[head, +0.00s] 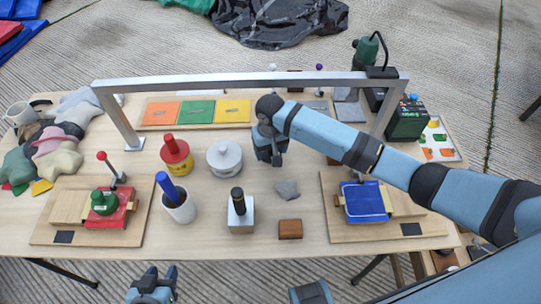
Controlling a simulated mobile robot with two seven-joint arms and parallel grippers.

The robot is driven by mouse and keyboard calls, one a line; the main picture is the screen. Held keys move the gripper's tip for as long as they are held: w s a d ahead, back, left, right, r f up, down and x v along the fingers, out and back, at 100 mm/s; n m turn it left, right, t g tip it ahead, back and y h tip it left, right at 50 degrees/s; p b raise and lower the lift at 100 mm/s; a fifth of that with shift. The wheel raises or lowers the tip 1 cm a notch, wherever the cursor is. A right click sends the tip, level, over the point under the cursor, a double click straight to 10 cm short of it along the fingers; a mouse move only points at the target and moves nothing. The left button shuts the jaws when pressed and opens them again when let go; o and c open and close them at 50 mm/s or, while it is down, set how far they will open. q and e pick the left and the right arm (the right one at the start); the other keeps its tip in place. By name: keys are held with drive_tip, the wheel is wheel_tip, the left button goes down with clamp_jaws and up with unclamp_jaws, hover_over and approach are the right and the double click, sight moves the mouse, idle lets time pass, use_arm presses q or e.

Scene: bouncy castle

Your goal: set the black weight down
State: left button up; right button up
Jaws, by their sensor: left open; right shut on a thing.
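My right gripper (271,156) is over the middle of the table, reached by the blue arm from the right. It is shut and points down; its wrist hides most of what it holds, and I take this to be the black weight, though no clear part of it shows. My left gripper (152,287) is open and empty at the bottom edge, in front of the table (270,253). A grey lidded round pot (225,159) stands just left of the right gripper. A grey stone-like piece (287,190) lies just in front of it.
A metal frame (240,80) spans the table above coloured tiles (197,112). A white block with a black handle (240,215), a brown block (290,229) and a white cup (180,207) stand in front. Wooden boards lie at left (75,237) and right (385,232).

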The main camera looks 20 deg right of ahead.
sight(271, 152)
wheel_tip(271, 152, down, 3)
drive_tip(key=shift+f, duration=0.1)
drive_tip(key=o, duration=1.2)
drive_tip(key=shift+f, duration=0.1)
wheel_tip(271, 152, up, 12)
drive_tip(key=shift+f+p, duration=0.25)
drive_tip(key=shift+p, duration=0.3)
drive_tip(key=shift+r, duration=0.4)
